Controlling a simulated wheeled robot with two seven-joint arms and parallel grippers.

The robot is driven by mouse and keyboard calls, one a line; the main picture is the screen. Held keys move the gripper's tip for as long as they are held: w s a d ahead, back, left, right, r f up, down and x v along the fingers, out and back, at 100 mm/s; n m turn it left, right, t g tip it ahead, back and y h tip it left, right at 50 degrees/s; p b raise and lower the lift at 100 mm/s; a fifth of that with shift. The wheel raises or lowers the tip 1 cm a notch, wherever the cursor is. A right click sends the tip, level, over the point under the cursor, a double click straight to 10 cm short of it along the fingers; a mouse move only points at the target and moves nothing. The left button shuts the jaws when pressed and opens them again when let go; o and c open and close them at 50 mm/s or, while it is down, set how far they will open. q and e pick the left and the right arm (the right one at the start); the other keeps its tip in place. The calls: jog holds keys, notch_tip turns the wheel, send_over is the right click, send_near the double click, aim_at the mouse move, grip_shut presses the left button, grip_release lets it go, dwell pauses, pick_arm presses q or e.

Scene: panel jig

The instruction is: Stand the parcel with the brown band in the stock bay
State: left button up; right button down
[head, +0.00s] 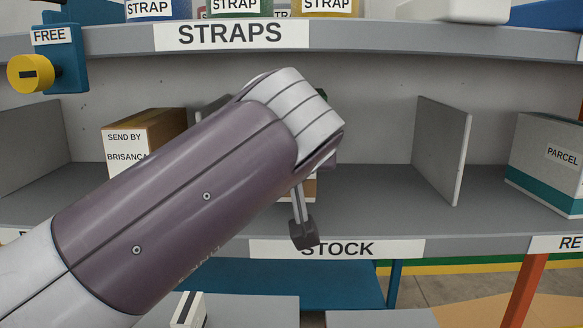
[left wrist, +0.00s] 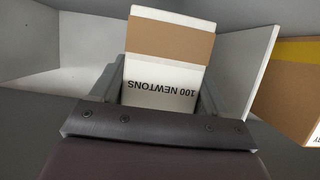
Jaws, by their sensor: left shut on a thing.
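In the head view my left arm hides most of the parcel; a small white and brown piece (head: 310,188) shows behind the finger. My left gripper (head: 303,225) is at the front of the stock bay (head: 375,190), above the STOCK label (head: 337,249). Whether the parcel touches the shelf is hidden. My right gripper is out of view.
A divider (head: 441,150) bounds the stock bay on the right; the left divider (head: 208,106) is mostly hidden. A brown carton (head: 165,128) stands in the bay to the left, a white and teal parcel (head: 548,150) to the right. The STRAPS shelf (head: 400,38) runs above.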

pick_arm(q)
jog(key=shift+s+f, duration=0.1)
jog(key=shift+f, duration=0.9)
jog(key=shift+f, duration=0.2)
jog(key=o, duration=1.8)
jog(key=shift+r, duration=0.2)
jog(key=b+v, duration=0.1)
jog(key=v, duration=1.1)
